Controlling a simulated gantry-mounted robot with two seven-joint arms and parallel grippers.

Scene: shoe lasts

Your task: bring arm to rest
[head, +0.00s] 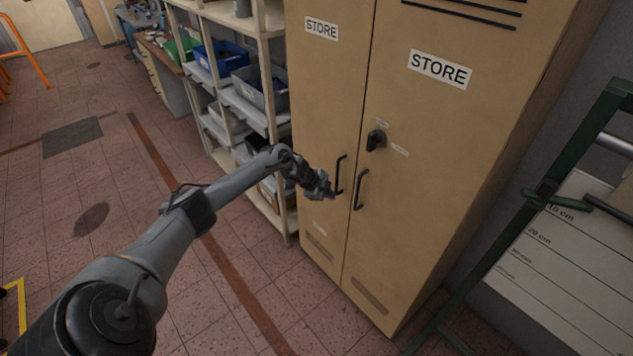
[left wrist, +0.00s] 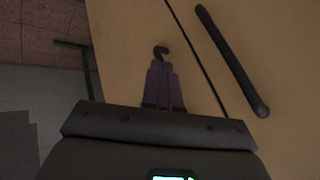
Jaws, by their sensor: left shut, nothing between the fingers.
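My left arm reaches from the lower left of the head view toward a tan two-door cabinet (head: 440,140). My left gripper (head: 332,194) is shut and empty, close in front of the left door, by its black handle (head: 339,174). In the left wrist view the shut fingers (left wrist: 163,85) point at the tan door, with a small black hooked end (left wrist: 161,51) just past their tips. A long black handle (left wrist: 232,60) lies to the right of the door seam. I cannot tell whether the gripper touches the door. My right gripper is not in view.
A shelf rack (head: 262,110) with blue and grey bins stands left of the cabinet. A green metal frame (head: 520,220) and a white marked board (head: 560,255) stand at the right. The tiled floor at the left is largely open. Both cabinet doors look closed.

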